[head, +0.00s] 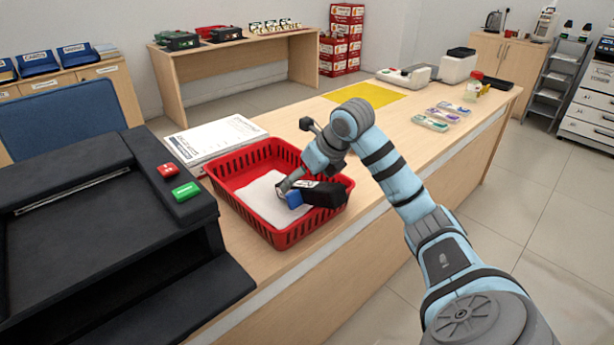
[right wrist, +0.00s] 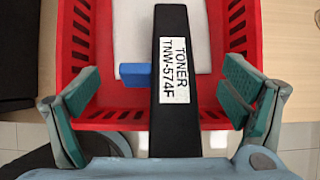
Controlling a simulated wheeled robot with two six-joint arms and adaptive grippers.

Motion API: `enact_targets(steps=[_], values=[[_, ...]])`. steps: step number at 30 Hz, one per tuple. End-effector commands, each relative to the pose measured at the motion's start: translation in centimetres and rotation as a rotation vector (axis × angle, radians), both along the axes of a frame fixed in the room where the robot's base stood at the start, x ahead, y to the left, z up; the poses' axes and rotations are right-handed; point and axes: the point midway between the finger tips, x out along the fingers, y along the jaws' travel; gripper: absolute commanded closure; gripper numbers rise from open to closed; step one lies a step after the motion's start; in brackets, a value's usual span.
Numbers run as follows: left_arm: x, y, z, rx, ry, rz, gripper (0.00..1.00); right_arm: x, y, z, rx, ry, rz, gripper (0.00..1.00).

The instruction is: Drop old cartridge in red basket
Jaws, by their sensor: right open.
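The old cartridge (head: 325,194) is a black toner block with a blue tab, at the right side of the red basket (head: 238,160). In the right wrist view the cartridge (right wrist: 171,100) shows a white label reading "TONER TNW-574F". It overlaps the basket's red wall (right wrist: 97,75) there. My right gripper (head: 303,184) is at the basket, with its fingers open on either side of the cartridge. Gaps show between the green finger pads and the cartridge. Whether the cartridge rests on anything is hidden. My left gripper is out of view.
A white sheet (head: 265,200) lies in the basket. A black printer (head: 100,220) with red and green buttons stands left of it. A paper stack (head: 215,138) lies behind. A yellow mat (head: 366,94) and small trays (head: 440,118) lie farther along the counter.

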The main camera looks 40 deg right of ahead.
Motion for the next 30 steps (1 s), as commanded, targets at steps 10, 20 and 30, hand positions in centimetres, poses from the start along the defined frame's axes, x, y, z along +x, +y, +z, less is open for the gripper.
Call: enact_targets(steps=[10,20,30], values=[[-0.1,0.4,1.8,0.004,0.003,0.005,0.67,-3.8,0.0,7.3,-0.006,-0.004,-0.002,0.08],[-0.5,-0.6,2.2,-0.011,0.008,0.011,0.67,-6.5,0.2,11.2,0.000,0.000,0.000,0.08],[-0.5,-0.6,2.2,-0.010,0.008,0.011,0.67,-6.5,0.2,11.1,0.000,0.000,0.000,0.08]])
